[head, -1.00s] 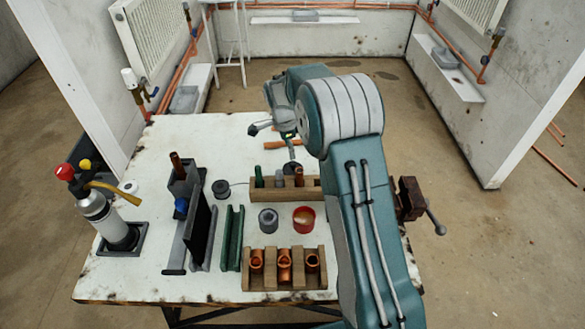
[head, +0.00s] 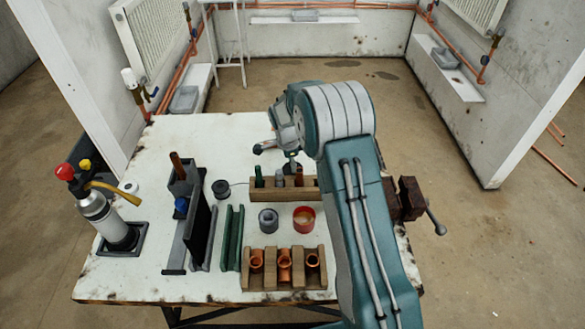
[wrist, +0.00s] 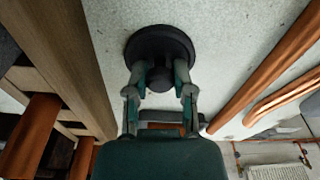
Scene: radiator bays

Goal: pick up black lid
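The black lid (wrist: 159,44) is a round dark disc with a small knob, seen in the wrist view on the pale tabletop. My gripper (wrist: 160,74) is over it, with one finger on each side of the knob. The gap between the fingers is narrow and matches the knob's width, so they look shut on it. The lid appears still down at the table surface. In the head view my gripper (head: 292,166) is low behind the wooden rack, partly covered by my arm, and the lid cannot be made out there.
A wooden rack (head: 262,194) stands close to my gripper; it also fills the left of the wrist view (wrist: 72,60). Copper pipes (wrist: 262,80) lie to the right there. A grey ring, red cup, fitting block and gas torch (head: 103,215) stand nearer. A vise (head: 408,199) is right.

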